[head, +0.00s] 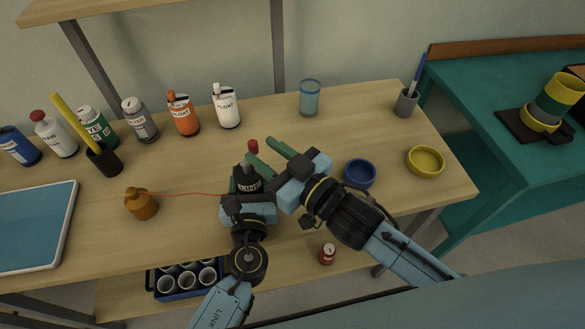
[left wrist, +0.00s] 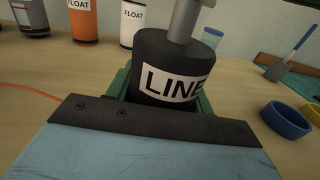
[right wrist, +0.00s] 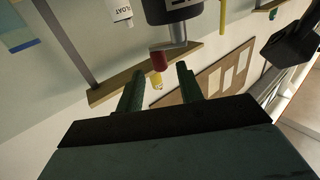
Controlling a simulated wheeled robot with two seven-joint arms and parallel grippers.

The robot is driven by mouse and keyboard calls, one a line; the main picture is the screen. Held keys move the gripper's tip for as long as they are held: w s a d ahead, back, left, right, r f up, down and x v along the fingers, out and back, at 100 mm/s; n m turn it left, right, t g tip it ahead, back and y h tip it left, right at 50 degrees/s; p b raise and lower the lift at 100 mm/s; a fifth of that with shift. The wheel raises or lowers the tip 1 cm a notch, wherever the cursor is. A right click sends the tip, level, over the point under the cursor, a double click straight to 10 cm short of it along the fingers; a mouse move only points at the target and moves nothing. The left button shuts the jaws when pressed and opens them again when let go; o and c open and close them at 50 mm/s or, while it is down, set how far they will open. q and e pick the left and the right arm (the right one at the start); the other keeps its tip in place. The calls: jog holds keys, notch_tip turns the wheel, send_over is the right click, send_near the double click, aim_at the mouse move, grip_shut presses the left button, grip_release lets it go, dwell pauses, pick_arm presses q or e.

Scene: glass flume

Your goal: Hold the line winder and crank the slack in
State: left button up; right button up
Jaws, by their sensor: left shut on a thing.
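The line winder (head: 247,181) is a black drum with a white LINE label, upright at the middle of the table; it also shows in the left wrist view (left wrist: 165,62). My left gripper (head: 246,194) is shut on it from the front. A grey crank rises from its top with a red knob (head: 253,146). My right gripper (head: 262,151) is open and empty, its green fingers close to the knob. In the right wrist view the knob (right wrist: 159,61) lies beyond the fingertips, between their lines. A thin orange line (head: 190,195) runs left from the winder to an orange-brown weight (head: 141,204).
Several bottles (head: 183,115) stand along the back. A blue cup (head: 310,98), a blue bowl (head: 360,173) and a yellow bowl (head: 425,161) stand to the right. A blue-topped tray (head: 75,195) lies at the left. Free tabletop lies behind the winder.

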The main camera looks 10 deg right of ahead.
aim_at(254, 152)
jog(key=v, duration=0.8)
jog(key=w+d+n+g+y, duration=0.3)
jog(key=n+g+y, duration=0.1)
jog(key=x, duration=1.2)
jog(key=shift+s+a+f, duration=0.2)
jog(key=shift+f, duration=0.2)
